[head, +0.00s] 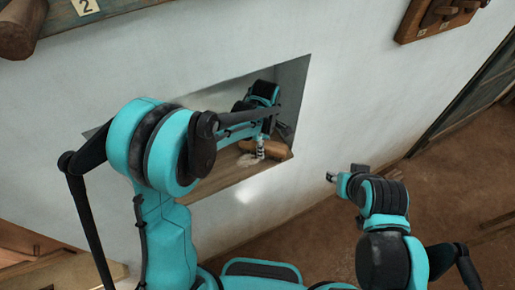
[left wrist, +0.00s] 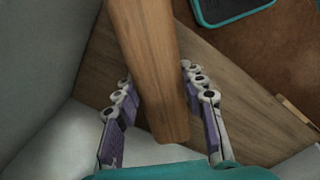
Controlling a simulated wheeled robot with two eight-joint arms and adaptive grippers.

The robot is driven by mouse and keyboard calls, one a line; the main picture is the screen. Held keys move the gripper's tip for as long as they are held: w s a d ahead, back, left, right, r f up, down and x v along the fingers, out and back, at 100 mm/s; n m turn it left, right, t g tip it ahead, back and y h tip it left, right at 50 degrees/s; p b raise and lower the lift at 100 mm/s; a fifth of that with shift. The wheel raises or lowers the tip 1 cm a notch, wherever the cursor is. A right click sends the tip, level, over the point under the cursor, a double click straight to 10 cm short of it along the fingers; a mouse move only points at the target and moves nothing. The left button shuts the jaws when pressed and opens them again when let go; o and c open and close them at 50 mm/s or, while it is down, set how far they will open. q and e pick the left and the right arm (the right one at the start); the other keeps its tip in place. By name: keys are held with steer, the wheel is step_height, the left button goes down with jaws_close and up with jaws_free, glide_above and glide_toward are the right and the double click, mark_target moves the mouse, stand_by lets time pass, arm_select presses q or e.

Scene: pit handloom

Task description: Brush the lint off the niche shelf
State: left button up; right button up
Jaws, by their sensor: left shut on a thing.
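The niche shelf (head: 222,182) is a wooden board at the bottom of a recess in the white wall; it also shows in the left wrist view (left wrist: 245,105). My left gripper (head: 260,148) is inside the niche, low over the shelf. It is shut on a wooden brush (head: 272,150), whose long brown body runs between the fingers in the left wrist view (left wrist: 148,60). The bristles cannot be made out. A pale patch that looks like lint (head: 246,160) lies beside the gripper. My right gripper (head: 334,177) is outside the niche, in front of the wall; its finger opening is unclear.
The niche side wall (head: 292,90) stands close to my left arm, and the arm hides much of the niche. A wooden rack (head: 437,18) hangs at the upper right. Bare brown floor (head: 450,170) lies at the right.

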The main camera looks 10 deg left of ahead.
mark_target(271, 142)
arm_select(q)
steer(key=shift+w+d+f+b, duration=0.15)
steer(key=shift+w+d, duration=0.2)
steer(key=shift+d, duration=0.2)
steer(key=shift+w+d+r+b, duration=0.15)
steer(key=shift+w+d, duration=0.2)
steer(key=shift+d, duration=0.2)
steer(key=shift+w+d+f, duration=0.1)
steer(key=shift+d, duration=0.1)
steer(key=shift+c, duration=0.8)
steer(key=shift+w, duration=0.1)
